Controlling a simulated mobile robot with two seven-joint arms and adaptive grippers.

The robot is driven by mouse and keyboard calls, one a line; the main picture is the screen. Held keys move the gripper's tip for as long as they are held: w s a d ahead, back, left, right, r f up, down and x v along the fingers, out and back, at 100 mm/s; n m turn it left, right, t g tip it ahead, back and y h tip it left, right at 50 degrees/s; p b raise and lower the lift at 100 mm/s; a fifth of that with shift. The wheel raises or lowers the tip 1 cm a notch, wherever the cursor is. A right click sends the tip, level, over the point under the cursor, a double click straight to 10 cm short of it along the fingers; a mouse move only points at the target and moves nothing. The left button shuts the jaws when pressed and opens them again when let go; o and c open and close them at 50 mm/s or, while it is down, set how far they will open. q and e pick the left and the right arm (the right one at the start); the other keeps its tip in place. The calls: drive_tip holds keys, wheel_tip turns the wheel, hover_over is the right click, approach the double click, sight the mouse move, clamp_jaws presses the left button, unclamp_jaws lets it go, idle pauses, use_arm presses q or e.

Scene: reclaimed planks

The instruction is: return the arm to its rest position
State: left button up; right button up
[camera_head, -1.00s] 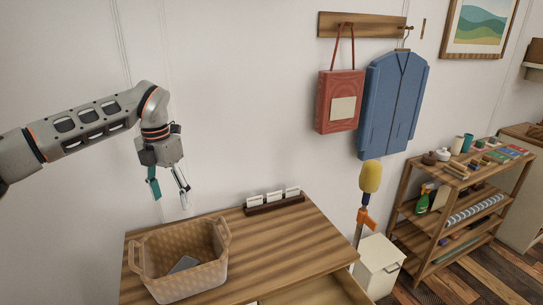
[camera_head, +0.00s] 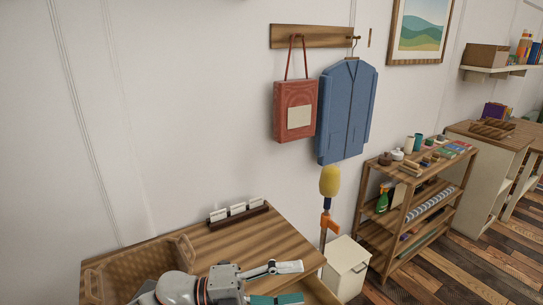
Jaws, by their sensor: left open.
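My left gripper (camera_head: 298,282) is low in the view, in front of the wooden table (camera_head: 225,240), and points to the right. Its two fingers are spread apart with nothing between them. My left arm comes in from the bottom edge, and most of it is out of frame. The arm and wrist cover part of the table's front and the right side of the woven basket (camera_head: 105,278). My right gripper is not in view.
A card holder (camera_head: 238,216) stands at the table's back edge. A red bag (camera_head: 295,92) and blue jacket (camera_head: 345,110) hang above. A shelf rack (camera_head: 405,205) stands further right.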

use_arm(q)
drive_tip(key=w+a+f+n+t+y, duration=0.2)
drive_tip(key=a+f+n+t+y, duration=0.9)
drive_tip(key=n, duration=1.1)
drive_tip(key=s+a+f+n+g+y, duration=0.1)
drive_tip(key=s+a+f+n+y, duration=0.2)
drive_tip(key=s+a+f, duration=0.4)
drive_tip(key=s+a+f+n+g+y, duration=0.1)
drive_tip(key=s+a+f+n, duration=0.5)
drive_tip(key=f, duration=0.8)
drive_tip(key=s+a+y, duration=0.1)
drive_tip(key=s+a, duration=0.1)
drive_tip(key=s, duration=0.1)
drive_tip(key=shift+s+a+f+y, duration=0.2)
drive_tip(key=shift+s+a+y, duration=0.1)
drive_tip(key=shift+s+y, duration=0.1)
